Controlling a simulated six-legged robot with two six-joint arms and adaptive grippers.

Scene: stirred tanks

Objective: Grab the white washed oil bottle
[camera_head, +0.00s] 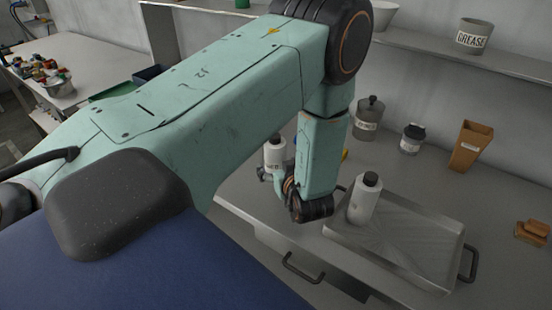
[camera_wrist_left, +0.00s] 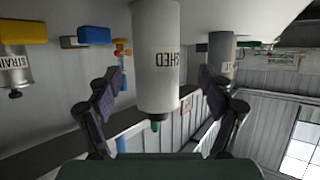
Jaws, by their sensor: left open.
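My left gripper (camera_head: 268,176) is small and partly hidden by my forearm in the head view, low beside a white bottle (camera_head: 274,152) with a dark cap. In the left wrist view, which looks upside down, the gripper (camera_wrist_left: 160,90) is open. A white bottle (camera_wrist_left: 156,55) with an inverted label, partly reading "SHED", shows between its two fingers, with a gap at each side. I cannot tell how far it is beyond the fingertips. A second white bottle (camera_head: 363,200) with a black cap stands upright on the metal tray, right of my wrist.
The metal tray (camera_head: 440,275) lies on the grey bench. Behind it stand a dark jar (camera_head: 369,118), a smaller jar (camera_head: 412,139) and an orange-brown holder (camera_head: 470,147). A GREASE pot (camera_head: 474,34) sits on the shelf above.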

